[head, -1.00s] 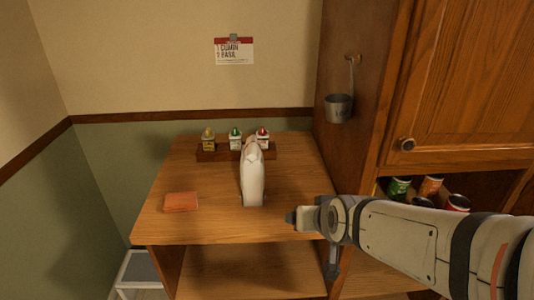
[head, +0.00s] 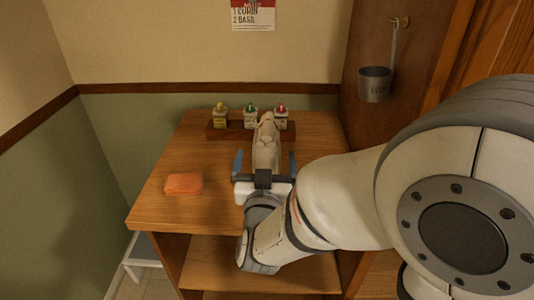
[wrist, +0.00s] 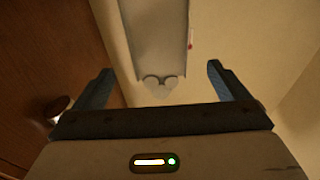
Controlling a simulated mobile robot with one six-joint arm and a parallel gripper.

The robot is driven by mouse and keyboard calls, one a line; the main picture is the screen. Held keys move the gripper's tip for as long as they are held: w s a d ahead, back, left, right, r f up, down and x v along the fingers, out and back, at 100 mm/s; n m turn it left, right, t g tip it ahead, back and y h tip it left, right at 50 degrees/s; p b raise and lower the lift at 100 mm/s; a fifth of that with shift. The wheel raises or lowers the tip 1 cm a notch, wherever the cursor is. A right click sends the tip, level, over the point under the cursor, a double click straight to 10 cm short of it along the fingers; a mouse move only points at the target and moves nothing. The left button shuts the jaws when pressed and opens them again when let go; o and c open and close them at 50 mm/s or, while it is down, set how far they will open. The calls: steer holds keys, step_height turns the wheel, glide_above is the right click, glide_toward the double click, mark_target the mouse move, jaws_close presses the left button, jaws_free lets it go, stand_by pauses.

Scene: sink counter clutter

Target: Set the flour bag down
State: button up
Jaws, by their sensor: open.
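The flour bag (head: 265,150), pale with a folded top, stands on the wooden counter (head: 215,210) in front of the spice rack. Its base is hidden behind my gripper in the head view. My gripper (head: 265,164) is open, with one blue finger on each side of the bag and apparent gaps between. In the wrist view my gripper (wrist: 159,85) has its fingers wide apart. A pale shape with a rounded, two-lobed end, which looks like the bag (wrist: 155,40), lies between and beyond them. I cannot tell whether either finger touches it.
A wooden rack (head: 217,133) behind the bag holds three small bottles with yellow, green and red caps. An orange cloth or sponge (head: 184,184) lies on the left of the counter. A metal cup (head: 375,85) hangs on the cabinet side at right. The counter's left part is mostly clear.

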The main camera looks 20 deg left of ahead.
mark_target(266, 140)
steer(key=p+x, duration=0.1)
steer(key=x, duration=0.5)
steer(key=shift+w+a+f, duration=0.1)
steer(key=shift+w, duration=0.25)
steer(key=shift+c, duration=0.5)
steer(key=c, duration=1.9)
jaws_close()
